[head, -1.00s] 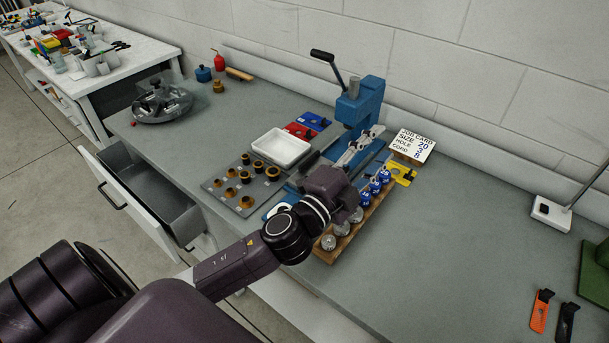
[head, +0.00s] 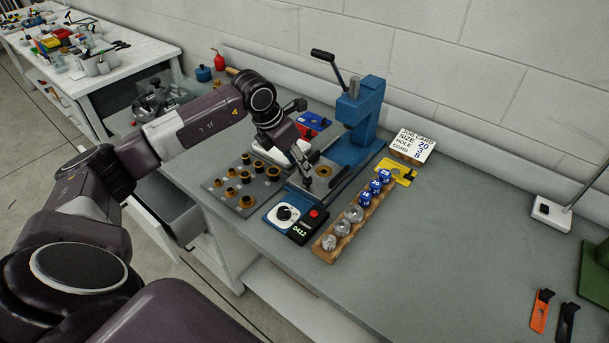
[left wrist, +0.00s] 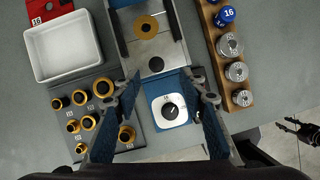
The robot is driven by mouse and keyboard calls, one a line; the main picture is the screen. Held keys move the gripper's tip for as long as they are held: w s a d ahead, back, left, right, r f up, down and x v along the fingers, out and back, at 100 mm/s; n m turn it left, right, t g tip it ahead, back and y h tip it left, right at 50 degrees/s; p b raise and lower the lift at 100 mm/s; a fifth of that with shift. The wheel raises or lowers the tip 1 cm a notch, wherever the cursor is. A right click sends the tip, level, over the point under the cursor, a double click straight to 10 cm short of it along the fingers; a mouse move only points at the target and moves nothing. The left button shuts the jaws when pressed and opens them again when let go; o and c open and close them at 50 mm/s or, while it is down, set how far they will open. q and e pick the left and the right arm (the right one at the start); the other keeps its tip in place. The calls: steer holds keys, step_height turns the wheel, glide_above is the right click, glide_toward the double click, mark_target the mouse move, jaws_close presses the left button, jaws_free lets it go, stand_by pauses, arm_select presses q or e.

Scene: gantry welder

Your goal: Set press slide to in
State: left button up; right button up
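The blue press (head: 366,120) stands on the grey bench with its black-handled lever raised. Its slide, a grey plate with a brass ring (head: 323,171), lies between rails at the front of the press, forward of the ram. The slide (left wrist: 150,45) also shows in the left wrist view, with a dark round knob (left wrist: 156,64) at its near end. My left gripper (head: 307,181) is over the near end of the slide. In the left wrist view its fingers (left wrist: 160,82) are spread either side of the knob's line, empty. My right gripper (left wrist: 301,130) shows small at the right edge; its opening is unclear.
A white dial (head: 284,213) and a counter with a red button (head: 308,226) sit in front of the press. A wooden rack (head: 345,228) of weights stands to the right, a white tray (left wrist: 65,46) and brass collars to the left. The bench's right side is largely clear.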

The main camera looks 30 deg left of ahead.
mark_target(307, 179)
arm_select(q)
steer(key=x, duration=0.2)
steer(key=p+x, duration=0.1)
steer(key=x, duration=0.1)
steer(key=p+x, duration=0.1)
steer(key=x, duration=0.1)
steer(key=shift+a+f, duration=0.3)
steer(key=shift+w+f, duration=0.25)
steer(key=shift+f, duration=0.3)
jaws_close()
